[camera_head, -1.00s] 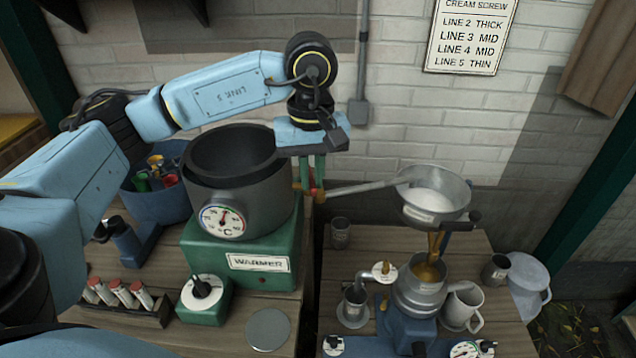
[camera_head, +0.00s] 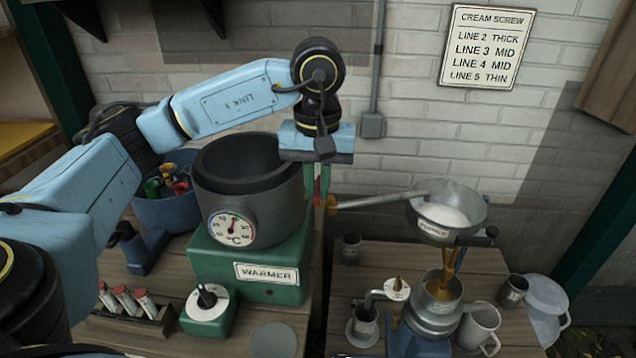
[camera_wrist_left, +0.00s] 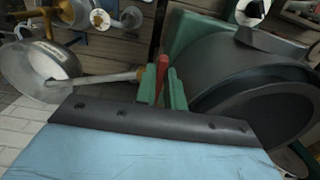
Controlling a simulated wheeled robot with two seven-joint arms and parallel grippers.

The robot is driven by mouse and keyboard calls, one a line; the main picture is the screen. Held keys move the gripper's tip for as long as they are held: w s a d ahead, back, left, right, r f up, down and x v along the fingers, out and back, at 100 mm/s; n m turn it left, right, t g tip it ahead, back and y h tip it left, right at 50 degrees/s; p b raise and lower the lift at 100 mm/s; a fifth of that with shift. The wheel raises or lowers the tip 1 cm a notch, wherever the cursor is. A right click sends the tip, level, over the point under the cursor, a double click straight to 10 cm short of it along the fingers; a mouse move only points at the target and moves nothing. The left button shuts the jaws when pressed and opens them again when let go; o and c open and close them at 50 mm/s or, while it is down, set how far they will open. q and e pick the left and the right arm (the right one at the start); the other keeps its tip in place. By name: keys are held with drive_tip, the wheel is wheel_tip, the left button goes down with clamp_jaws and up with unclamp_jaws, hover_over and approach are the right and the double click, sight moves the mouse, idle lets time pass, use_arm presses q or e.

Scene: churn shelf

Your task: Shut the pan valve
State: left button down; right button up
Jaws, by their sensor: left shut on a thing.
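The metal pan (camera_head: 468,229), with white liquid inside, sits above the separator bowl (camera_head: 432,322). A brass-coloured piece (camera_head: 449,262) runs down between them; I cannot tell how much of it is flowing liquid. A long grey rod (camera_head: 385,200) runs left from the pan to a brass end (camera_head: 333,203). My left gripper (camera_head: 319,196), pointing down, is shut on a slim red lever at that end. In the left wrist view the red lever (camera_wrist_left: 161,72) stands between my green fingers (camera_wrist_left: 163,90), beside the pan (camera_wrist_left: 38,68). My right gripper is out of view.
The dark pot (camera_head: 262,205) on the green warmer (camera_head: 245,262) is close left of my left gripper. A blue tub (camera_head: 165,212), a rack of vials (camera_head: 130,310) and a black knob (camera_head: 207,297) are further left. A mug (camera_head: 480,328) stands right of the separator.

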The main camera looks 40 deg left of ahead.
sight(317, 191)
use_arm(q)
drive_tip(key=c, duration=1.5)
unclamp_jaws()
drive_tip(key=shift+r, duration=0.1)
wheel_tip(317, 191, up, 13)
drive_tip(key=p, duration=0.3)
drive_tip(key=shift+r, duration=0.15)
